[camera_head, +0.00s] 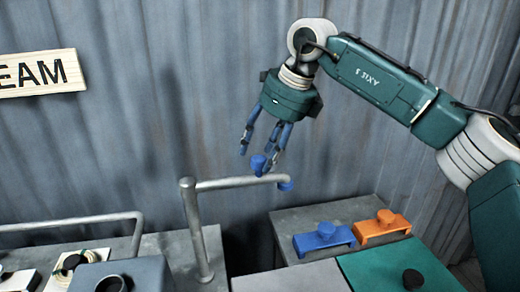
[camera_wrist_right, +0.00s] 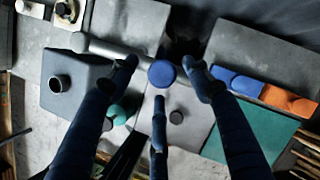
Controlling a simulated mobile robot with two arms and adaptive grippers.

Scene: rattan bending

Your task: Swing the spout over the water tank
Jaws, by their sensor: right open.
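The spout (camera_head: 232,183) is a grey pipe on an upright post, its arm pointing right, with a blue knob (camera_head: 258,164) and a blue tip (camera_head: 286,186). My right gripper (camera_head: 263,150) is open, pointing down over the knob. In the right wrist view the knob (camera_wrist_right: 161,74) shows between the spread fingers; I cannot tell whether they touch it. A blue-grey box (camera_head: 150,270) at the bottom left has a dark round fitting, seen also in the right wrist view (camera_wrist_right: 75,100); I cannot tell whether it is the water tank. My left gripper is not in view.
A blue block (camera_head: 323,238) and an orange block (camera_head: 381,229), both with knobs, sit on a grey top at the right. A green panel (camera_head: 380,270) with a black knob (camera_head: 413,279) lies in front. A grey rail (camera_head: 80,219) stands at the left, before the corrugated wall.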

